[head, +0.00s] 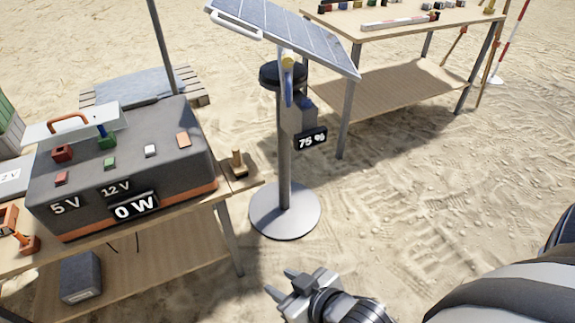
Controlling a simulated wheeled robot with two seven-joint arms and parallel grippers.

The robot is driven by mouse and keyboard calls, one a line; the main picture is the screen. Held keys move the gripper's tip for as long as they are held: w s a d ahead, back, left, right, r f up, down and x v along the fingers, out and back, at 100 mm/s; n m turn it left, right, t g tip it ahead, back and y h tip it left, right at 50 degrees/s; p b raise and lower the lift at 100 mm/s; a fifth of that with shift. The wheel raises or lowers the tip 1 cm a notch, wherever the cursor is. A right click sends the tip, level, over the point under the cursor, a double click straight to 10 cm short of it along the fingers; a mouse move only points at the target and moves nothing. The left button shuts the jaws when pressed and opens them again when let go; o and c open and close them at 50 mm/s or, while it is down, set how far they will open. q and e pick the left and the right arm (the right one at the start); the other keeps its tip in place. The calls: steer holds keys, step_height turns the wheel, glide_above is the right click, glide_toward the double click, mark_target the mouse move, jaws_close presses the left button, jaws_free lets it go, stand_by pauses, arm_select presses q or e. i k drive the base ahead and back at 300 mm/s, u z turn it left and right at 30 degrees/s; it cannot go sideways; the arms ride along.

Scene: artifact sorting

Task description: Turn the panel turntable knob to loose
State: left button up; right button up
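The solar panel (280,32) sits tilted on top of a grey post (284,160) with a round base plate. A black round turntable (272,76) is below the panel. A small yellow knob-like part (288,62) and a blue upright part (287,88) are at its front. I cannot tell the knob's setting. A "75 %" display (312,139) hangs at the post's right. My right gripper (280,282) is open and empty in front of the base plate, well below the turntable and apart from everything. My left gripper is out of view.
A power box (120,165) showing "0 W" stands on the left wooden table (235,190). Another table (400,85) with small objects stands at the back right. A pallet (200,98) lies behind the box. Sand right of the post is clear.

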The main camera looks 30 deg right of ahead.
mark_target(305, 102)
steer(key=z, duration=0.45)
steer(key=i, duration=0.85)
steer(key=u, duration=0.2)
